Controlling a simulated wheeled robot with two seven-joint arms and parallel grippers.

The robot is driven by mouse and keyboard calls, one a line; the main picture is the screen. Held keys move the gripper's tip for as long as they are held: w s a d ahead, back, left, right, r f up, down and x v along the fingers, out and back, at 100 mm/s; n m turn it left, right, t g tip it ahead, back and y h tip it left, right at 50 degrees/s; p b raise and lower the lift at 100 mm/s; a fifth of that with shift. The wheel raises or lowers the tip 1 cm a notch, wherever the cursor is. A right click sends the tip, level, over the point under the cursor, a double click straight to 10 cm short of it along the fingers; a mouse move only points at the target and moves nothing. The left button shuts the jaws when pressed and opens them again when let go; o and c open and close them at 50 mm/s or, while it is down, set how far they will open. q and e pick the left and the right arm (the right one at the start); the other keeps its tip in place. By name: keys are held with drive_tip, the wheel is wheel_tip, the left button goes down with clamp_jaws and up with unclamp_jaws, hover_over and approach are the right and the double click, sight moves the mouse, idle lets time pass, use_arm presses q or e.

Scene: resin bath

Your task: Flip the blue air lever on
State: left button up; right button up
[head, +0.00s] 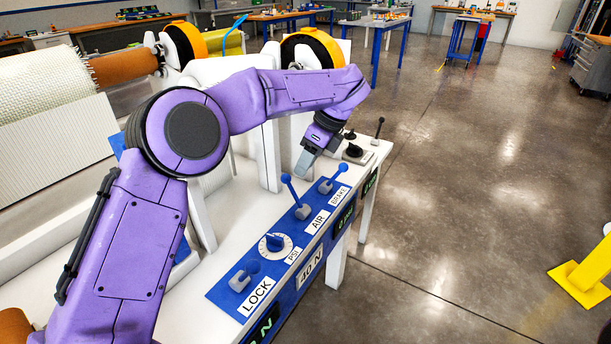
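The air lever (295,195) stands on a blue control panel (232,292), behind the label AIR. It has a grey base and a blue stick with a round blue knob, tilted toward the upper left. My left gripper (304,163) hangs pointing down above and behind the panel, just right of and beyond the air lever's knob. It looks apart from the lever. I see its grey fingers edge-on, so the gap between them is hidden. My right gripper is not in view.
The brake lever (328,184) stands right of the air lever, tilted right. A PSI dial (275,243) and a lock lever (240,280) sit nearer. A black joystick (353,150) is beyond. A yellow stand (588,272) is at the right. The floor between is clear.

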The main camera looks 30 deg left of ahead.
sight(292, 193)
use_arm(q)
drive_tip(key=x, duration=1)
clamp_jaws()
